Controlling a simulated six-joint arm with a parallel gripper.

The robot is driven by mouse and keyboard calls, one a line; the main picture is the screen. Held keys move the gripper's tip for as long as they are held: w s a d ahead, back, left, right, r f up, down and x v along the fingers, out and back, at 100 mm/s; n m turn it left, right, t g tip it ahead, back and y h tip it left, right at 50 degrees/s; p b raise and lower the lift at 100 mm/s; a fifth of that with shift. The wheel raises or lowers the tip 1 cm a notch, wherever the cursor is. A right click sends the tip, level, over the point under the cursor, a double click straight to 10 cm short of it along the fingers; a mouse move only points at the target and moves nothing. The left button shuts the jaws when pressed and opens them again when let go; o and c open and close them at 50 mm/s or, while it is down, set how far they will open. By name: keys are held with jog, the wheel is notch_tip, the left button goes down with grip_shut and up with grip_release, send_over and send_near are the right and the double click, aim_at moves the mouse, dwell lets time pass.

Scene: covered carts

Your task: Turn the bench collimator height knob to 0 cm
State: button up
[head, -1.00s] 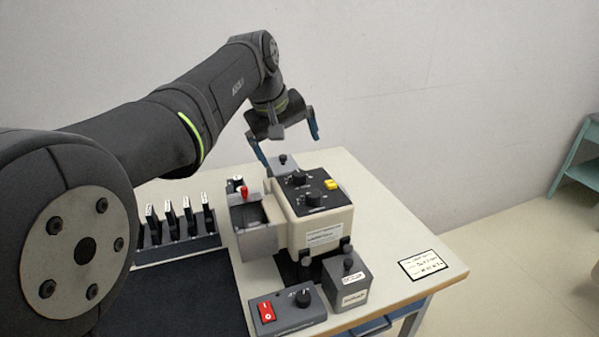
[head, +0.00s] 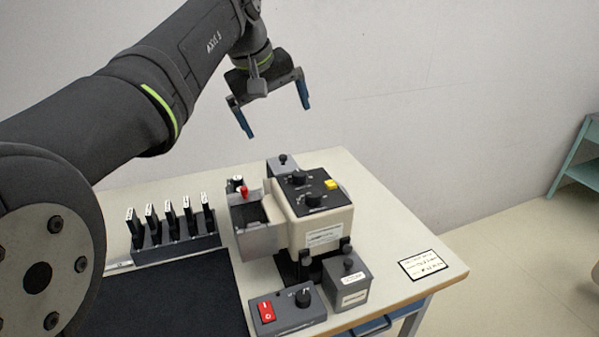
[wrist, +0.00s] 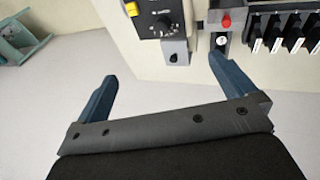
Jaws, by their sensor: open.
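The beige instrument (head: 325,225) stands on the bench. Its black top panel carries two black knobs, a rear one (head: 299,178) and a front one (head: 313,200). More black knobs are on the grey box in front (head: 348,264), the switch box (head: 303,297) and a small grey box behind (head: 283,158). The labels are too small to read, so I cannot tell which is the collimator height knob. My gripper (head: 277,120) is open and empty, raised above the bench's back side. In the wrist view my gripper (wrist: 163,69) has its blue fingers wide apart, touching nothing; a panel knob (wrist: 162,25) shows beyond them.
A rack (head: 178,236) with several black upright pieces stands left of the instrument. A red-topped part (head: 243,191) and a yellow button (head: 332,184) stick up. A red switch (head: 266,311) is at the front. A label card (head: 426,265) lies on clear bench at right.

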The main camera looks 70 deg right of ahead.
jog(key=shift+w+a+r, duration=0.1)
jog(key=shift+a+r, duration=0.15)
jog(key=shift+r, duration=0.3)
jog(key=shift+c, duration=0.2)
